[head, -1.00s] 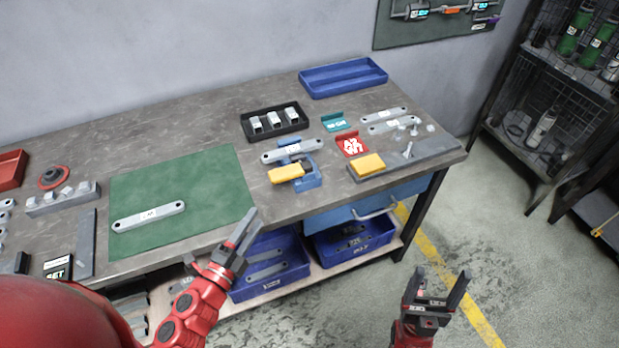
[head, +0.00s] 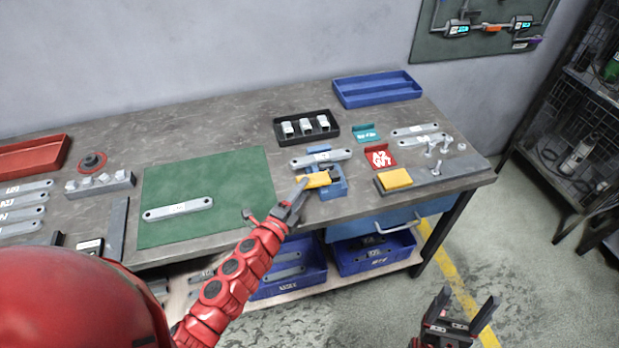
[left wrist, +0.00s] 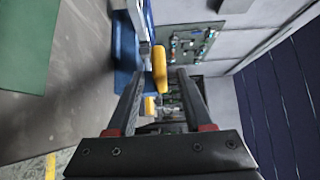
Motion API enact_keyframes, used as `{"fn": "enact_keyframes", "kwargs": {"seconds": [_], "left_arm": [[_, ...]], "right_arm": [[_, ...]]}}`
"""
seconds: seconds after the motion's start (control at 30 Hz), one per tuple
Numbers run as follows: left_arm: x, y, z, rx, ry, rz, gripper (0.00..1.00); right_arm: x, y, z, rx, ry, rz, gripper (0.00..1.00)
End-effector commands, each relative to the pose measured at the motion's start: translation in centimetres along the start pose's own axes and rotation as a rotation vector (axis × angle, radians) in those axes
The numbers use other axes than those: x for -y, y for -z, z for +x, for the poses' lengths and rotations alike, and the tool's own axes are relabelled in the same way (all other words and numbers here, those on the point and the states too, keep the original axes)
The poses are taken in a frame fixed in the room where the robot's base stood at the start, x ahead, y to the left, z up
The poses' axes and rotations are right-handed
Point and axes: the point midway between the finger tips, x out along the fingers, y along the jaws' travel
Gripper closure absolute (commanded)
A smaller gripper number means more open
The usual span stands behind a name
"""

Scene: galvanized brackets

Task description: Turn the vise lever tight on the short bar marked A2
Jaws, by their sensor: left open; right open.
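The blue vise (head: 333,188) stands near the table's front edge, right of the green mat. A short grey bar (head: 341,155) lies across its top; its marking is too small to read. The yellow vise lever (head: 317,180) points left and toward the front. My left gripper (head: 298,193) is open at the lever's left end. In the left wrist view the yellow lever (left wrist: 158,66) appears between the open fingers (left wrist: 158,75); contact cannot be told. My right gripper (head: 468,297) is open and empty, in front of the table.
A red holder (head: 380,157), a yellow block (head: 396,178) and upright bolts (head: 436,165) stand right of the vise. A black tray (head: 306,127) is behind it. The green mat (head: 207,227) holds another bar (head: 178,209). Blue bins (head: 290,285) are below.

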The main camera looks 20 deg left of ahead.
Motion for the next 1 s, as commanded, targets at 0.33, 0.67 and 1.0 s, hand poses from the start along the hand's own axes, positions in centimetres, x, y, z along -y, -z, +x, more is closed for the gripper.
{"fn": "enact_keyframes", "kwargs": {"seconds": [0.33, 0.67, 1.0], "left_arm": [[0.1, 0.2, 3.8, -0.004, 0.0, -0.002, 0.49], [-0.1, 0.1, 4.0, -0.003, -0.001, -0.002, 0.51], [-0.1, 0.1, 4.0, -0.002, -0.001, -0.002, 1.0]], "right_arm": [[-0.1, 0.2, 1.1, 0.0, 0.0, 0.0, 0.26], [-0.1, 0.2, 1.1, 0.0, 0.0, 0.0, 0.26], [-0.1, 0.2, 1.1, 0.0, 0.0, 0.0, 0.26]]}}
